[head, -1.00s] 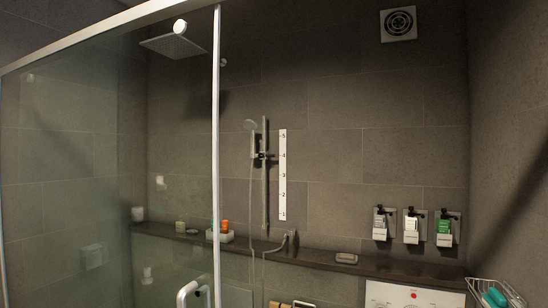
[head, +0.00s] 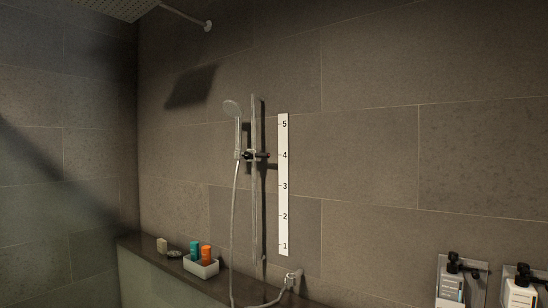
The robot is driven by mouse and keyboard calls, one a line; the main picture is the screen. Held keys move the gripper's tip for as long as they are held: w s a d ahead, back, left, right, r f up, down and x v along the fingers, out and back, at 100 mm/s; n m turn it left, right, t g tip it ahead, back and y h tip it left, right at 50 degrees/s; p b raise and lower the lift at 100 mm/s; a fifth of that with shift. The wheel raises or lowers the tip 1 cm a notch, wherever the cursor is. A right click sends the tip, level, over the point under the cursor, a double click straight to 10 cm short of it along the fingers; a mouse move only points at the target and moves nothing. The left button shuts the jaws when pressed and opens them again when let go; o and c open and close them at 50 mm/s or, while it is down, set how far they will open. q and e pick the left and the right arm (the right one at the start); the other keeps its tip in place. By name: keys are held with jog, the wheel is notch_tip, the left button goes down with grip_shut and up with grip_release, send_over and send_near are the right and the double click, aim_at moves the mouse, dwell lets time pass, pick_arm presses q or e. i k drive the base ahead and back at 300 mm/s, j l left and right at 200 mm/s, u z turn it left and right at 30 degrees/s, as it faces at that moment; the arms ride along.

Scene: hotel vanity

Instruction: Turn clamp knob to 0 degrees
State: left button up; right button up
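A hand shower (head: 233,112) hangs upright in a holder on a vertical slide rail (head: 257,190) on the tiled wall. The hose (head: 233,220) hangs down from the hand shower to a wall outlet (head: 291,281). Neither of my grippers is in view.
A ledge (head: 135,245) runs along the wall below the rail. On it stand a white tray (head: 201,269) with a teal bottle (head: 194,249) and an orange bottle (head: 206,254). Two dispensers (head: 450,285) (head: 521,293) are at lower right. A shower head (head: 112,7) is overhead.

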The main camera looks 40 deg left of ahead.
aim_at(248, 155)
jog(key=i+j, duration=0.2)
jog(key=i, duration=0.4)
jog(key=i+j+u, duration=0.15)
jog(key=j, duration=0.25)
jog(key=j+u, duration=0.1)
jog(key=j, duration=0.3)
jog(key=i+j+u, duration=0.15)
jog(key=j, duration=0.2)
jog(key=i+j+u, duration=0.1)
jog(key=j, duration=0.3)
jog(key=i, duration=0.05)
